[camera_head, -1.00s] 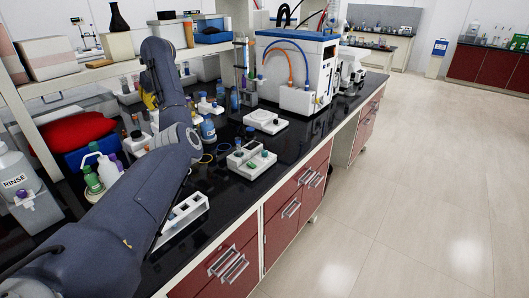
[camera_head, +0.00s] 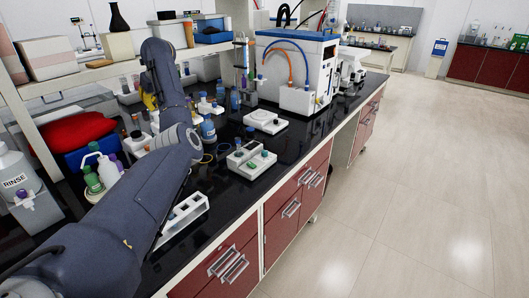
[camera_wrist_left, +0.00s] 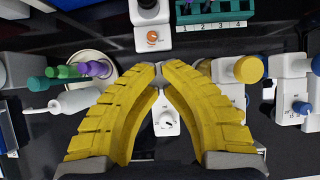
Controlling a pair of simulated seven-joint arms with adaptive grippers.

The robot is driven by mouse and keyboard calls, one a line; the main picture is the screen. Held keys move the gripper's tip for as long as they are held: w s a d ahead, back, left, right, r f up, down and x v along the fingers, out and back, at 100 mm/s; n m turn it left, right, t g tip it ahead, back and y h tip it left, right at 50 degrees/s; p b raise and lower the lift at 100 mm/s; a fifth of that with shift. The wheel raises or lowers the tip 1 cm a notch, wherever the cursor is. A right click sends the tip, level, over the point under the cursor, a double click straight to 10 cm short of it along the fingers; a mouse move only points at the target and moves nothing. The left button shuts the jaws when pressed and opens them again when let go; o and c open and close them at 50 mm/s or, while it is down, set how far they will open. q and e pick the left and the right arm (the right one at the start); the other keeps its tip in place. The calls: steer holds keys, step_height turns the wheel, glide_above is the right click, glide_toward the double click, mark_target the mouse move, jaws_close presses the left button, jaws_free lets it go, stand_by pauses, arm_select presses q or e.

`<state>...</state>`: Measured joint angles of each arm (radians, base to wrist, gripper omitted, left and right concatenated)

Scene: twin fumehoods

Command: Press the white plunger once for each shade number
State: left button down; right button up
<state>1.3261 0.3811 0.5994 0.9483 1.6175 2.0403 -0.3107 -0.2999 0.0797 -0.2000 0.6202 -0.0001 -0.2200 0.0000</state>
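My left gripper (camera_wrist_left: 160,68) has two yellow fingers whose tips come together, with nothing visible held between them. It points down over several small white units. A white unit with a dark-marked dial (camera_wrist_left: 166,122) shows in the gap between the fingers. A white block with an orange knob (camera_wrist_left: 152,38) lies just beyond the tips. A green rack numbered 1 to 4 (camera_wrist_left: 222,24) is at the top. I cannot make out which part is the white plunger; the fingers may hide it. In the head view only a yellow bit of the gripper (camera_head: 150,101) shows behind my arm. My right gripper is out of view.
A bottle with a yellow cap (camera_wrist_left: 248,69) and a blue-capped unit (camera_wrist_left: 300,108) are on the right. In the head view, a white rack (camera_head: 183,217) stands near the bench front; the floor is clear.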

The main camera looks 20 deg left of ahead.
mark_target(155, 110)
arm_select(q)
steer(key=shift+f, duration=1.5)
steer(key=shift+r, duration=2.15)
